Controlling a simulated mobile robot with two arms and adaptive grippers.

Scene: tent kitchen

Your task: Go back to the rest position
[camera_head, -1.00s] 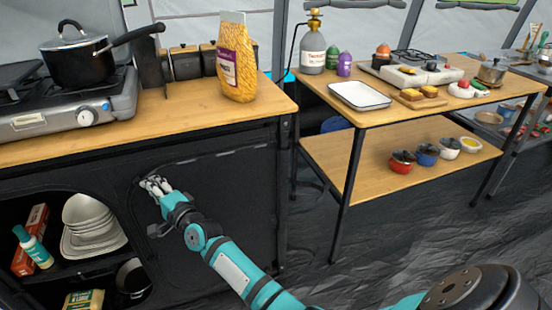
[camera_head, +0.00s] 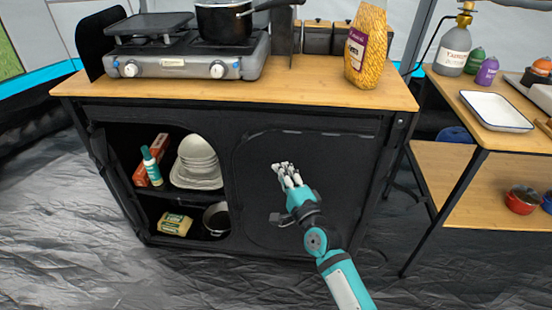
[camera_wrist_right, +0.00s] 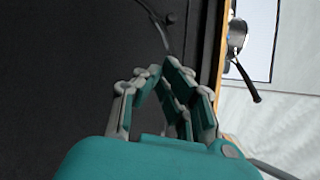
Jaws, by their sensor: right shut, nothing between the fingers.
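My right gripper (camera_head: 284,168) is held in front of the closed dark right-hand panel (camera_head: 335,190) of the kitchen cabinet. In the right wrist view the fingers (camera_wrist_right: 158,72) come together at the tips with nothing held between them. Whether the gripper touches the panel cannot be told. My left gripper is not in view.
The cabinet's wooden top (camera_head: 290,92) bears a stove (camera_head: 185,60), a black pot (camera_head: 224,22) and a yellow bag (camera_head: 368,45). Its open left side holds white bowls (camera_head: 197,152) and a bottle (camera_head: 151,165). A table with a white tray (camera_head: 495,110) stands at right. Floor in front is clear.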

